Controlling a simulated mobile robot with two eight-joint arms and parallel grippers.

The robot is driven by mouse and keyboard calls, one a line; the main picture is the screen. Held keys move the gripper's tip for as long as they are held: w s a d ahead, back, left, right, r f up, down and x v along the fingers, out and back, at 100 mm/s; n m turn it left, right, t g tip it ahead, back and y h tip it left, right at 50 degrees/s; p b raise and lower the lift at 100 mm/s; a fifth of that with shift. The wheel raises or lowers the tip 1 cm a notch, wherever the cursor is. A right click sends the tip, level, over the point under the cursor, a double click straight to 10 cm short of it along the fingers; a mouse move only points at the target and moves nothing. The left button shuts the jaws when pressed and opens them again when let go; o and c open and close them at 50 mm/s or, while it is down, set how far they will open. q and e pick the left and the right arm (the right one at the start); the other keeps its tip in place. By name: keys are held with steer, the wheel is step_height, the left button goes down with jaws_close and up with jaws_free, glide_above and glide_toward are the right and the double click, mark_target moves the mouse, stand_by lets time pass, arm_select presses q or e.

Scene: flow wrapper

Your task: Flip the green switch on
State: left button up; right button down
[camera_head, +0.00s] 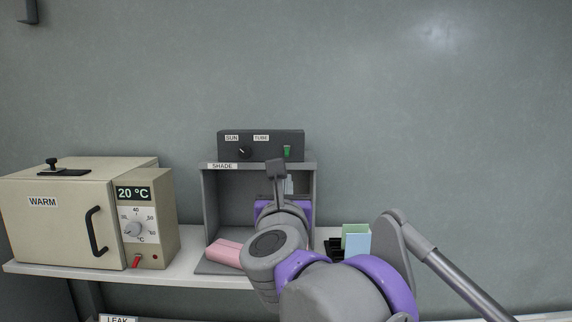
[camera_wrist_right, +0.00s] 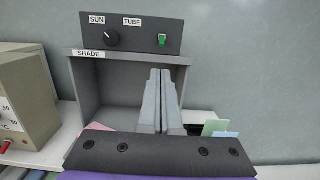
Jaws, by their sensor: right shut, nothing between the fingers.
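The green switch (camera_head: 287,151) sits on the right part of the dark control box's front, under no label of its own. It also shows in the right wrist view (camera_wrist_right: 162,40), above my fingertips. I cannot tell from its look whether it is on or off. My right gripper (camera_head: 276,168) is shut and empty, in front of the shade box and a little below and left of the switch in the head view. In the right wrist view its two fingers (camera_wrist_right: 160,74) lie together and point up toward the switch, apart from it. My left gripper is not in view.
The control box (camera_head: 262,143) has a black knob (camera_head: 245,152) and stands on the open SHADE box (camera_head: 209,190). A beige WARM oven (camera_head: 62,220) stands left. Pink pouches (camera_head: 225,252) lie in the shade box's front. Green and blue cards (camera_head: 356,241) stand right.

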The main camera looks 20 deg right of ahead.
mark_target(287, 159)
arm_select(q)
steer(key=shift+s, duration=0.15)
arm_select(e)
steer(key=shift+r, duration=0.1)
steer(key=p+x, duration=0.1)
steer(key=x, duration=0.9)
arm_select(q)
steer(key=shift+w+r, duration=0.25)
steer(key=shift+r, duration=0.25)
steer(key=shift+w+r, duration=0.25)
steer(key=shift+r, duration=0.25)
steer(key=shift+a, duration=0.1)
arm_select(e)
steer(key=shift+s+d, duration=0.1)
steer(key=shift+d, duration=0.05)
